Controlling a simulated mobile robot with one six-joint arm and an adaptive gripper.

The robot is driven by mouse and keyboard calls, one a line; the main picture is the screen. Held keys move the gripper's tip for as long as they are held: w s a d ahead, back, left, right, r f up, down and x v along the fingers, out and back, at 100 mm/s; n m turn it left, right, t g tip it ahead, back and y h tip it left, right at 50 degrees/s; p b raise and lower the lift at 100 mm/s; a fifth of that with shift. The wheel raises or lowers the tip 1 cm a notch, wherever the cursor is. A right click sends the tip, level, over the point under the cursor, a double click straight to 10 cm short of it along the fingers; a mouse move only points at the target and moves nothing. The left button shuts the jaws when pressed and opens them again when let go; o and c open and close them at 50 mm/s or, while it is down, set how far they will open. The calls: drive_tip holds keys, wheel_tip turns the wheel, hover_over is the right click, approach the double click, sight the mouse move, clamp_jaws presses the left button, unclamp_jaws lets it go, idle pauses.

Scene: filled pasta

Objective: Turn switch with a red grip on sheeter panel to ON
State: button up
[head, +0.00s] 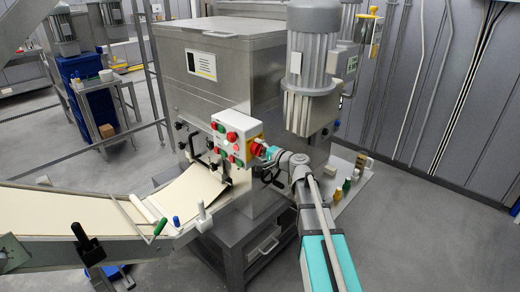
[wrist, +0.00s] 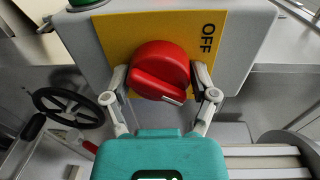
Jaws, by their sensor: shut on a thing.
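The sheeter panel is a pale box (head: 233,137) with red and green buttons, on the side of the steel machine. Its red switch grip (head: 257,149) sits on the panel's right side face. In the wrist view the round red grip (wrist: 160,70) is on a yellow plate (wrist: 122,32) printed OFF, the letters turned sideways at upper right. A white mark on the grip's raised bar lies toward the lower right. My gripper (wrist: 160,77) is shut on the grip, a finger on each side. In the head view my gripper (head: 265,152) reaches it from the right. No ON label shows.
A dough sheet on a conveyor (head: 95,228) runs from the left to below the panel. A large grey motor (head: 312,60) stands above and behind my arm. A black handwheel (wrist: 68,107) is left of my gripper in the wrist view. Open floor lies at right.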

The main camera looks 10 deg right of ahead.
drive_tip(key=shift+w+m, duration=0.15)
drive_tip(key=shift+m, duration=0.95)
drive_tip(key=o, duration=1)
drive_tip(key=shift+s, duration=0.2)
